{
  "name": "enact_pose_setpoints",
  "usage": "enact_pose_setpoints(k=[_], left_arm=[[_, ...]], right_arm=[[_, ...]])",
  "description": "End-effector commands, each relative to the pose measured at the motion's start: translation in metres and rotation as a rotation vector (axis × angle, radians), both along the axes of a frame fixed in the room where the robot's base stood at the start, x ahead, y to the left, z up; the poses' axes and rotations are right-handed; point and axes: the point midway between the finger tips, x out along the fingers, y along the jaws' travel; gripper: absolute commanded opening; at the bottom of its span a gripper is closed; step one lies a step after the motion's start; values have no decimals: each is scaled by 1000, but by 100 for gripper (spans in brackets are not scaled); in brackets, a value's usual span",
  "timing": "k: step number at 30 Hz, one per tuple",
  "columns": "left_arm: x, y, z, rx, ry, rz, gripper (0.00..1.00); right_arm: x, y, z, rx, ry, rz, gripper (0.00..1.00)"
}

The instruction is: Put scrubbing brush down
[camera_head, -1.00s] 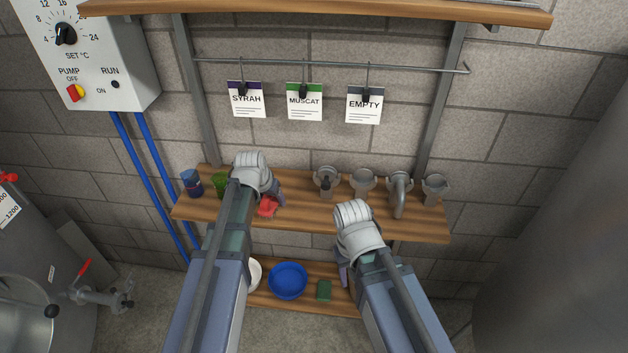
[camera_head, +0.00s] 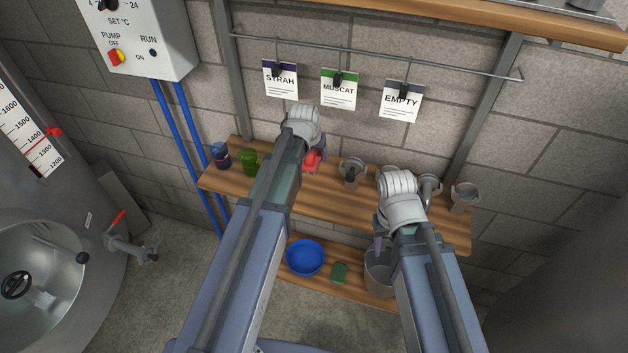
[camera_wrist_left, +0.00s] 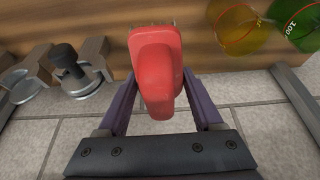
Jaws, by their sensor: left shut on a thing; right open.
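The red scrubbing brush (camera_head: 312,161) is in my left gripper (camera_head: 319,154), by the back of the upper shelf in the head view. In the left wrist view the brush (camera_wrist_left: 155,62) sits between the two purple fingers (camera_wrist_left: 160,100), its bristle tips just showing at the top, towards the wood. I cannot tell whether it touches the shelf. My right gripper (camera_head: 379,245) is open and empty, in front of the shelf's right part. Its fingers are partly hidden by its wrist.
The upper wooden shelf (camera_head: 330,200) holds a blue can (camera_head: 219,155), a green jug (camera_head: 250,163) and several grey fittings (camera_head: 352,171). Below are a blue basin (camera_head: 305,258), a green sponge (camera_head: 339,273) and a grey bucket (camera_head: 379,275). Tag cards (camera_head: 339,90) hang above.

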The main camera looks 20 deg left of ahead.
Motion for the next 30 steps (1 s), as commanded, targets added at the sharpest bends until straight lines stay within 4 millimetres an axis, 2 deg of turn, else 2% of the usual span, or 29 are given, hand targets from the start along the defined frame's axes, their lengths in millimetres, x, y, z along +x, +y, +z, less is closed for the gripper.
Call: enact_pose_setpoints(k=[11,20,30], left_arm=[[0,0,-57,-1,0,-1,23],[0,0,-63,-1,0,-1,23],[0,0,-100,-1,0,-1,23]], right_arm=[[0,0,-57,0,0,-1,50],[0,0,-63,0,0,-2,50],[0,0,-100,0,0,-2,50]])
